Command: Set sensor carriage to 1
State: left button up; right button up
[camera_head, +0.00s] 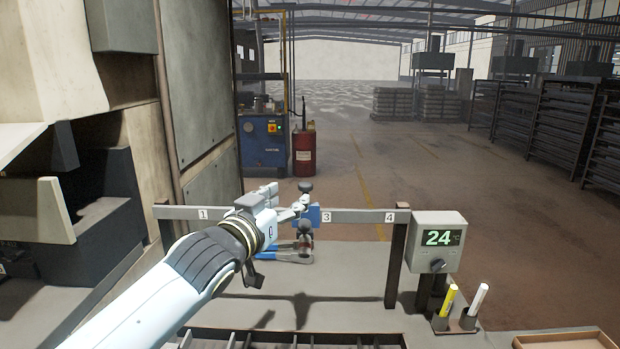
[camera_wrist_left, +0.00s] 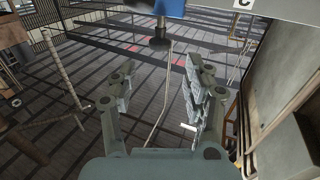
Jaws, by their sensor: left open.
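A grey rail (camera_head: 365,215) with number plates runs across the bench between two posts. Plates 1 (camera_head: 203,214), 3 (camera_head: 326,216) and 4 (camera_head: 389,217) show; the stretch between 1 and 3 is partly hidden by my left arm. The blue sensor carriage (camera_head: 314,212) sits on the rail just left of plate 3, partly covered by my left gripper (camera_head: 304,207). In the left wrist view the blue carriage (camera_wrist_left: 170,7) is at the top edge, with a dark knob (camera_wrist_left: 160,39) below it. My left gripper (camera_wrist_left: 159,75) is open; the knob appears beyond its fingertips, apart from them.
A grey box with a display reading 24 (camera_head: 438,240) stands at the rail's right end. A holder with a yellow marker (camera_head: 449,300) and a white marker (camera_head: 479,299) is below it. Blue-handled pliers (camera_head: 285,257) lie under the rail. A wooden tray (camera_head: 570,338) is at the lower right.

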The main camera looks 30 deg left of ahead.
aim_at(302, 187)
pick_arm(q)
jog(key=w, duration=0.2)
jog(key=w+p, duration=0.1)
jog(key=w, duration=0.2)
jog(key=w+p, duration=0.1)
jog(key=w, duration=0.2)
jog(key=shift+a, duration=0.25)
jog(key=shift+w, duration=0.35)
jog(key=c, duration=0.5)
grip_shut()
pick_arm(e)
notch_tip(302, 187, up, 2)
jog(key=shift+a+r, duration=0.15)
jog(key=shift+r, duration=0.1)
pick_arm(q)
jog(key=shift+w+f, duration=0.1)
